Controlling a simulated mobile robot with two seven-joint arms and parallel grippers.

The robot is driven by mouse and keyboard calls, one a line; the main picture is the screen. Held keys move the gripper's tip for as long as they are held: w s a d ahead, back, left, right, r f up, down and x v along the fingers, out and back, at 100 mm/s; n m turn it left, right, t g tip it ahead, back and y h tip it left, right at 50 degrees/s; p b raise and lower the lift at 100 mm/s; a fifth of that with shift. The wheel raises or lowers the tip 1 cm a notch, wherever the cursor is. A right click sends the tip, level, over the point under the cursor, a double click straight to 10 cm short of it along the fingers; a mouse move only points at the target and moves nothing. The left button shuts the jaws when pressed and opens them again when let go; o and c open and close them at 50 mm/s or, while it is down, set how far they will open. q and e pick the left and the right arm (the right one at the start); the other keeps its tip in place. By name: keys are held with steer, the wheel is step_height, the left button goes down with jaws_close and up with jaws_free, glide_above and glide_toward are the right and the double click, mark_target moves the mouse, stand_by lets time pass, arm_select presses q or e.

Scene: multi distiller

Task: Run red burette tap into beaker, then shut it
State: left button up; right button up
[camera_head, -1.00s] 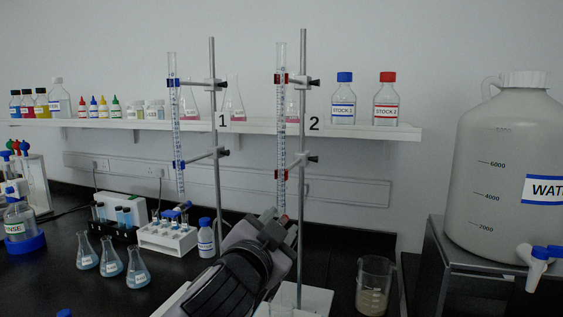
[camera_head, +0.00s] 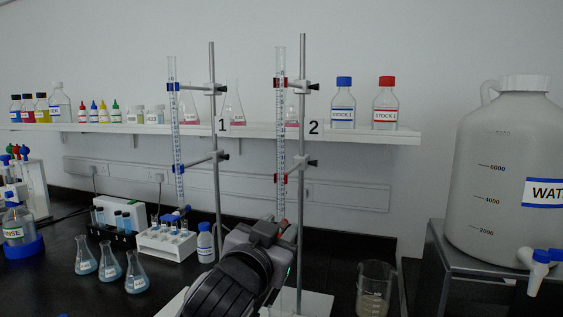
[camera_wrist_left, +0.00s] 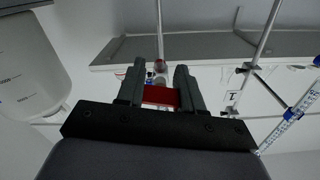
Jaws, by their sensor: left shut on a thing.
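The burette with red clamps (camera_head: 281,125) stands upright on the right-hand stand, by the "2" mark. My left gripper (camera_head: 270,230) is at its lower end and hides most of the tap there. In the left wrist view, the two dark fingers are shut on the red tap handle (camera_wrist_left: 160,96). A glass beaker (camera_head: 373,290) with some cloudy, pale contents stands on the bench, right of the stand base. Whether liquid is flowing, and what is under the burette tip, is hidden by my arm. My right gripper is not in view.
The blue-clamped burette (camera_head: 177,140) and its stand are to the left. A rack (camera_head: 166,242), a small blue-capped bottle (camera_head: 205,242) and several flasks stand left of my arm. A large water tank (camera_head: 505,180) is at the right. The shelf (camera_head: 250,128) runs behind.

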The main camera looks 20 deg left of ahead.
arm_select(q)
steer(key=n, duration=0.2)
steer(key=shift+f+n, duration=0.2)
steer(key=shift+n, duration=0.2)
steer(key=o, duration=1.1)
steer(key=shift+a, duration=0.1)
steer(key=shift+r, duration=0.1)
steer(key=shift+s, duration=0.15)
